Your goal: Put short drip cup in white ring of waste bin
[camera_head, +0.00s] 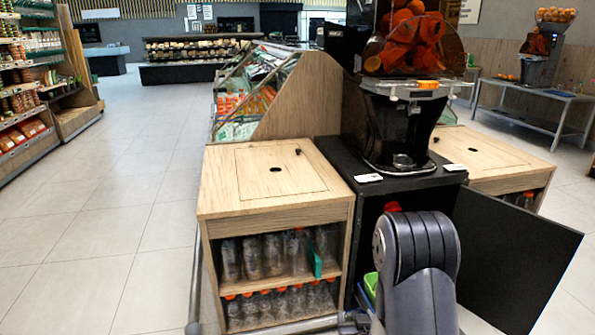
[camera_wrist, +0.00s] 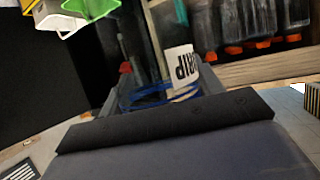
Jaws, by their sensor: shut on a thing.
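My gripper (camera_wrist: 158,88) shows in the wrist view and is shut on the short drip cup (camera_wrist: 181,64). The cup is white with dark "DRIP" lettering and appears tilted. Blue curved lines show beside it between the fingers. A green part (camera_wrist: 92,8) with a white part (camera_wrist: 62,22) beside it shows at the top left, apart from the gripper; I cannot tell whether this is the waste bin with its white ring. In the head view my arm hides the gripper and cup, and a green edge (camera_head: 371,285) shows left of the arm.
The black juicer (camera_head: 400,125) stands on a black cabinet whose open door (camera_head: 520,255) reaches out to the right. A wooden cabinet (camera_head: 275,180) with several bottles on its shelves stands at the left. Floor (camera_head: 110,210) is clear farther left.

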